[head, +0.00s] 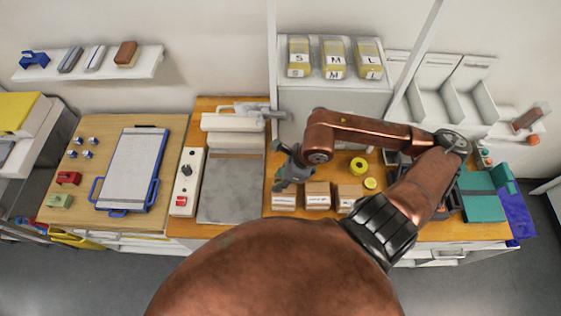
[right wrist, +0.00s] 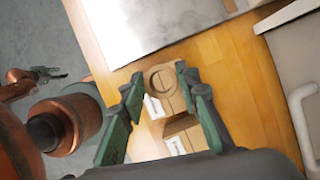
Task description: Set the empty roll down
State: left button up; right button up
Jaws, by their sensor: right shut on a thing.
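My right gripper (head: 281,168) reaches over the wooden bench, just behind the leftmost small cardboard box, beside the grey plate. In the right wrist view its green fingers (right wrist: 155,84) are shut on the empty roll (right wrist: 161,79), a brown cardboard ring. The ring is between the fingertips, with the boxes and wooden top below. Whether it touches the bench I cannot tell. In the head view the roll is hidden or too small to make out. My left gripper (right wrist: 49,73) shows small and far off in the right wrist view, over grey floor; its fingers are unclear.
Several cardboard boxes (head: 317,196) stand in a row along the bench front. Yellow tape rolls (head: 359,165) lie to the right. A grey metal plate (head: 231,190) and a white switch strip (head: 187,182) are to the left. A blue-framed clipboard (head: 131,168) lies farther left.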

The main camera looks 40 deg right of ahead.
jog(key=w+d+p, duration=0.3)
jog(key=w+d, duration=0.6)
jog(key=w, duration=0.2)
jog(key=f, duration=0.2)
jog(key=f+p, duration=0.1)
jog(key=f, duration=0.4)
jog(key=shift+s+a+f, duration=0.15)
jog(key=shift+s+f, duration=0.05)
jog(key=shift+s, duration=0.15)
jog(key=shift+f+p, duration=0.55)
jog(key=shift+f, duration=1.05)
jog(key=shift+w+f+p, duration=0.1)
jog(key=shift+f+p, duration=0.1)
jog(key=shift+p, duration=0.15)
jog(key=shift+w+f, duration=0.1)
jog(key=shift+f, duration=0.3)
jog(key=o, duration=0.7)
jog(key=shift+o, duration=0.2)
jog(key=shift+r, duration=0.15)
